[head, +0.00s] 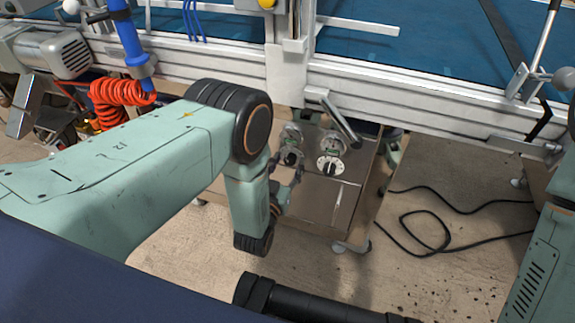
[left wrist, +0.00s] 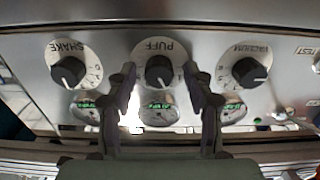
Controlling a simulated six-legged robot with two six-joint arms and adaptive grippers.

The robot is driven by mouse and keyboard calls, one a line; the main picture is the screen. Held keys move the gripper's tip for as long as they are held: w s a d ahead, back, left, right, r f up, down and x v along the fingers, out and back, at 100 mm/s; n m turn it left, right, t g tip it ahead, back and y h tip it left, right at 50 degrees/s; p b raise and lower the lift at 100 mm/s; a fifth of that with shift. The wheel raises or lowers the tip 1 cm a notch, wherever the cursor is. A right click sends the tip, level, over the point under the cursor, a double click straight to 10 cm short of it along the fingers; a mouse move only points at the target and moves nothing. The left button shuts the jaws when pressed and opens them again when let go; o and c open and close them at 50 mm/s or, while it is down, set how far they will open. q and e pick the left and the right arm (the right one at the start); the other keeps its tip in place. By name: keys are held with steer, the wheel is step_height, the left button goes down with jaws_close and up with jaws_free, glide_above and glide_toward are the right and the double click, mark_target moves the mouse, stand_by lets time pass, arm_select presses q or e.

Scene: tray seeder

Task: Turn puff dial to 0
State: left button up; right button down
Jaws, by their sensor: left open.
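The puff dial is a black knob (left wrist: 159,72) on a white round plate marked PUFF, in the middle of the left wrist view, where the panel appears upside down. Its pointer setting is too small to read. It also shows in the head view (head: 290,158), partly behind my left gripper. My left gripper (head: 286,178) is open, close in front of the panel. In the left wrist view its two dark fingers (left wrist: 161,80) stand apart, one on each side of the puff knob; I cannot tell whether they touch it. My right gripper is not in view.
The shake dial (left wrist: 69,71) and vacuum dial (left wrist: 248,71) flank the puff dial. Round gauges (left wrist: 157,107) sit beside the dials. A metal lever (head: 340,122) hangs above the panel, under the grey rail (head: 420,90). A black cable (head: 440,215) lies on the floor at right.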

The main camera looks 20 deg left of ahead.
arm_select(q)
steer(key=shift+c, duration=0.4)
jaws_close()
steer(key=shift+n, duration=0.3)
steer(key=shift+n+p, duration=0.65)
steer(key=shift+n, duration=0.25)
steer(key=n+p, duration=0.1)
steer(key=n, duration=0.2)
steer(key=shift+n, duration=0.3)
steer(key=n+p, duration=0.1)
steer(key=n, duration=0.2)
steer(key=shift+n+p, duration=0.5)
steer(key=shift+n, duration=1.2)
